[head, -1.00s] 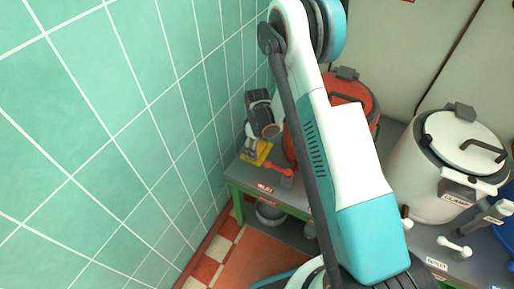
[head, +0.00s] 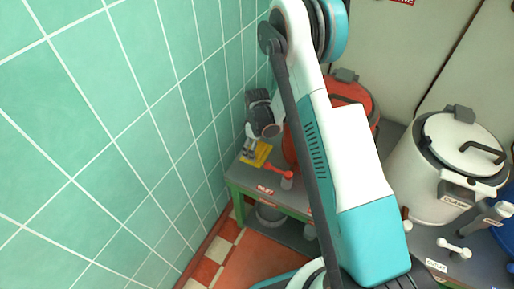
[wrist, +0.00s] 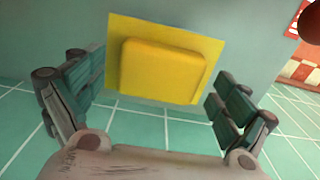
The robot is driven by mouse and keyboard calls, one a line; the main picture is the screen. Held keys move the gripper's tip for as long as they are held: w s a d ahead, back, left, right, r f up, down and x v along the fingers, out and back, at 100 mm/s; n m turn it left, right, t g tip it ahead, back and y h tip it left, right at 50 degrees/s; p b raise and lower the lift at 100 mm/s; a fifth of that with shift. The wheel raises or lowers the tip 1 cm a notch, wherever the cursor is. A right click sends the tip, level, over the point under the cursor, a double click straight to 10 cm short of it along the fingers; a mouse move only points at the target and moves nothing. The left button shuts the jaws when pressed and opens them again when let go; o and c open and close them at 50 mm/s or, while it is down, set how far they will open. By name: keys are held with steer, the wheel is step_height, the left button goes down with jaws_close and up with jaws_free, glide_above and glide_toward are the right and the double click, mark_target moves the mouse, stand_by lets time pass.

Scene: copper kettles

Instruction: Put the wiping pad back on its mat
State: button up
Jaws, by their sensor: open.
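The yellow wiping pad (wrist: 163,72) lies flat on its thin yellow mat (wrist: 117,45) in the wrist view. The mat's border shows around most of the pad. In the head view the mat (head: 263,151) is a small yellow patch at the front left of the bench; the pad is hard to tell apart there. My gripper (wrist: 161,66) is open, its two fingers to the left and right of the pad, with gaps on both sides. It also shows over the mat in the head view (head: 251,146). Nothing is held.
A red kettle (head: 349,91) stands right of my gripper, partly behind my arm. A red-handled valve (head: 279,169) sits close right of the mat. A white kettle (head: 420,178) is further right. The green tiled wall (head: 130,130) is close on the left.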

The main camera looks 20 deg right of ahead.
steer(key=s+r+m+t+p, duration=0.1)
steer(key=s+r, duration=0.2)
steer(key=r, duration=0.8)
steer(key=s+r+m+t+p, duration=0.1)
steer(key=s+r+m, duration=0.15)
steer(key=r, duration=0.95)
steer(key=s+r+m+t+p, duration=0.1)
steer(key=s+r+p, duration=0.15)
steer(key=r, duration=0.85)
steer(key=s+r+m+t, duration=0.2)
steer(key=s+r, duration=0.2)
steer(key=s, duration=0.5)
steer(key=s+r+m+t, duration=0.2)
steer(key=s+r, duration=0.2)
steer(key=s, duration=0.6)
steer(key=shift+s+a+b, duration=0.25)
steer(key=shift+a+b, duration=0.1)
steer(key=shift+b, duration=0.05)
steer(key=shift+m, duration=0.25)
